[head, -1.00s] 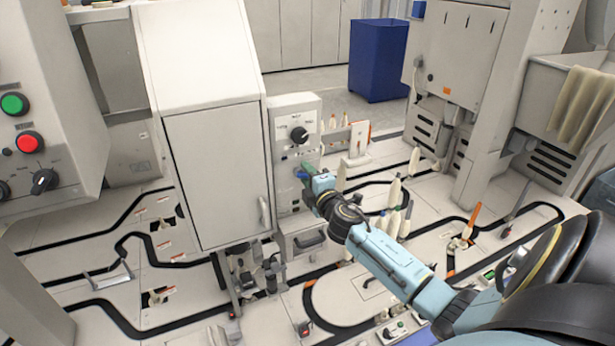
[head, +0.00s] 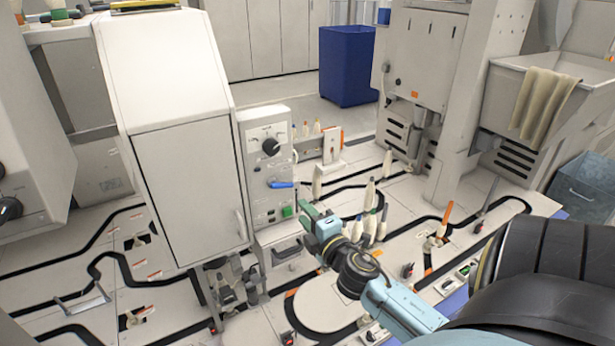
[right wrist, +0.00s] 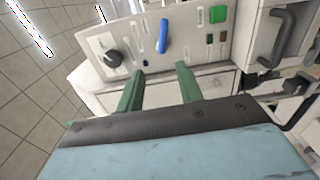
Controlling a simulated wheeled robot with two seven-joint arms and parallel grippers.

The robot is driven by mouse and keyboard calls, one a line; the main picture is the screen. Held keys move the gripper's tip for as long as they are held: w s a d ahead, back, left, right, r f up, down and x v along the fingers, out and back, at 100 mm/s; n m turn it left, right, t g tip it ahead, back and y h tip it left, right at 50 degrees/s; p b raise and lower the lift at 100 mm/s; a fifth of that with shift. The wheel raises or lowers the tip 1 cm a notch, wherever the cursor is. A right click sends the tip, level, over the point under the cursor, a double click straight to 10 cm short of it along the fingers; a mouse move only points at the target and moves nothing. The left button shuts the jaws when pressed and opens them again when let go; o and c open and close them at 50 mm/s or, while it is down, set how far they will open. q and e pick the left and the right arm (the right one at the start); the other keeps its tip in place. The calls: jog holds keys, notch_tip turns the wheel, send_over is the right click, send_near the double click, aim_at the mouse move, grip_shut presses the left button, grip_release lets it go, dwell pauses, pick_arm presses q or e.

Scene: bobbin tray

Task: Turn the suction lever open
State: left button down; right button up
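A blue lever (head: 281,185) sits on the grey control panel (head: 257,165) beside the tall cabinet and points sideways to the right in the head view. It also shows in the right wrist view (right wrist: 163,37), ahead of the fingers. My right gripper (head: 306,217) is below and to the right of the lever, apart from it. In the right wrist view its two green fingers (right wrist: 158,84) are spread with nothing between them. My left gripper is not in view.
The panel has a black knob (head: 271,146) above the lever and a green button (head: 287,211) below it. A drawer handle (head: 288,251) sits under the panel. White bobbins (head: 369,195) stand to the right of my right gripper.

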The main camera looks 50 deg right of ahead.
aim_at(284, 184)
jog(key=shift+s, duration=0.1)
jog(key=o, duration=0.3)
jog(key=shift+n, duration=0.4)
jog(key=o, duration=0.8)
jog(key=n+p, duration=0.1)
jog(key=n, duration=0.1)
jog(key=n+p, duration=0.1)
jog(key=n, duration=0.2)
jog(key=n+p, duration=0.1)
jog(key=n, duration=0.2)
jog(key=shift+s+d+p, duration=0.2)
jog(key=shift+d+p, duration=0.05)
jog(key=shift+p, duration=0.1)
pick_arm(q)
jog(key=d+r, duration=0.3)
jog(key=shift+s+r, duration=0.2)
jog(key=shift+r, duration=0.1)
pick_arm(e)
jog(key=w+d+n, duration=0.1)
jog(key=w+n, duration=0.1)
jog(key=w, duration=0.2)
jog(key=w+d+n, duration=0.1)
jog(key=w+n, duration=0.1)
jog(key=w, duration=0.2)
jog(key=w+d+n, duration=0.1)
jog(key=w+d, duration=0.1)
jog(key=w, duration=0.2)
jog(key=shift+d+n, duration=0.1)
jog(key=shift+n, duration=0.3)
